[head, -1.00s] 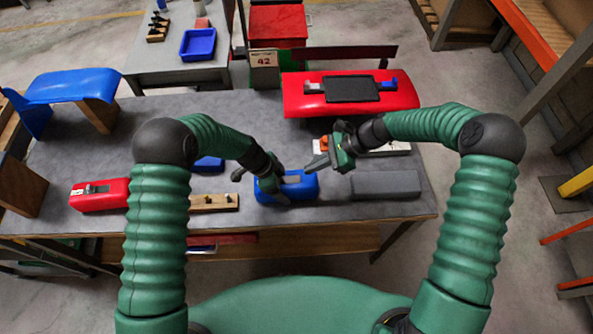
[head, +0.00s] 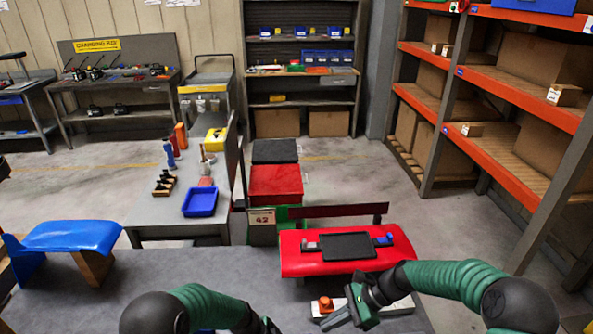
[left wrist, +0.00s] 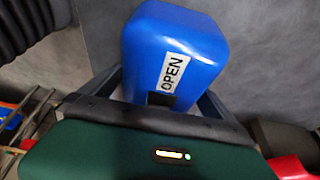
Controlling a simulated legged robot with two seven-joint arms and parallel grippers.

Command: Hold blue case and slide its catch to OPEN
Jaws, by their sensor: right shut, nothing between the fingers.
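In the left wrist view the blue case (left wrist: 178,40) stands between the two fingers of my left gripper (left wrist: 162,92), which close on its sides. A white OPEN label (left wrist: 173,73) shows on its top. A dark patch lies just below the label, partly hidden by my gripper's body, and I cannot make out the catch itself. In the head view the blue case is out of frame below. My right gripper (head: 336,318) is shut and empty near the bottom of the head view, in front of the red kart body.
A red kart body (head: 290,262) with a black pad lies on the grey table (head: 170,275). A white block with an orange knob (head: 326,304) is beside my right gripper. A blue curved panel (head: 70,235) stands at left. Shelves (head: 520,90) rise at right.

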